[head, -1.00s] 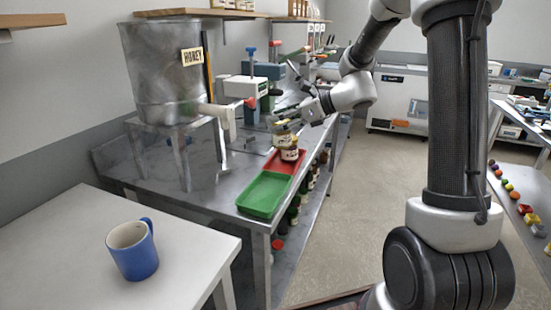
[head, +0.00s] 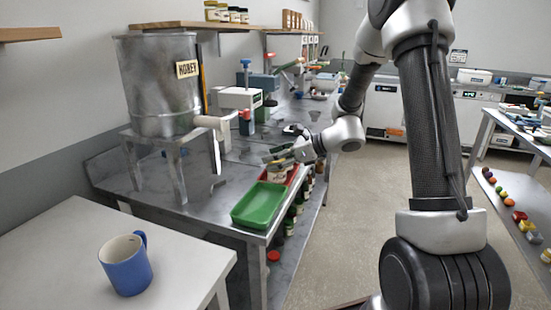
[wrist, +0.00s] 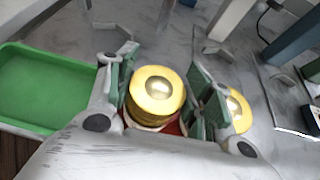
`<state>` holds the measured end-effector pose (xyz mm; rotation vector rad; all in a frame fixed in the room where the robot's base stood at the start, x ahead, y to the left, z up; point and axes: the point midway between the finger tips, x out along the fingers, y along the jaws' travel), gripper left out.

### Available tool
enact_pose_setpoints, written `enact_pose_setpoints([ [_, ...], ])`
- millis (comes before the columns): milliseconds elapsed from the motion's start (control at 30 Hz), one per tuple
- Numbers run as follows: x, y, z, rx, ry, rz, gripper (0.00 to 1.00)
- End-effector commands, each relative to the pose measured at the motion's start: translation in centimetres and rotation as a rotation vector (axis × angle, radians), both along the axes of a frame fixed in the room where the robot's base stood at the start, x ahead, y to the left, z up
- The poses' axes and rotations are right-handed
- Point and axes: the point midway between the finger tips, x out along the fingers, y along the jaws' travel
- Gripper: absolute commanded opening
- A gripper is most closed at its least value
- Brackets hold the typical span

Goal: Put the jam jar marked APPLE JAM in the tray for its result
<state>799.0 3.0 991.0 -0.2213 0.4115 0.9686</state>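The wrist view shows a jar with a gold lid (wrist: 157,92) between the two fingers of my gripper (wrist: 163,88). The fingers stand apart around it, with a visible gap on the right side. The jar's label cannot be read. A second gold lid (wrist: 238,108) shows just outside the right finger. In the head view my gripper (head: 272,161) is low over the red tray (head: 294,175), and part of a jar (head: 277,177) shows below it. The empty green tray (head: 258,206) lies on the near side of the red one; it also shows at left in the wrist view (wrist: 42,88).
A metal honey tank (head: 158,85) on a stand and a white device (head: 240,98) are left of and behind the trays. A blue mug (head: 126,265) stands on the near white table. Bottles (head: 290,220) sit below the bench. The front bench corner is clear.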

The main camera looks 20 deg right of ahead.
Motion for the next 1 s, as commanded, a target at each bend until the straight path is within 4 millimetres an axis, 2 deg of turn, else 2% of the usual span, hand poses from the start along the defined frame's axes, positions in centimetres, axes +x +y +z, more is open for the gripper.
enact_pose_setpoints([
  [367,0.0,0.0,0.3,0.0,-0.002,0.0,0.58],
  [433,-0.3,-0.5,0.6,0.0,-0.002,-0.001,0.58],
  [800,-4.1,-6.4,4.0,-0.002,-0.003,-0.004,0.58],
  [1000,-5.6,-8.5,5.2,0.0,-0.001,-0.002,0.58],
])
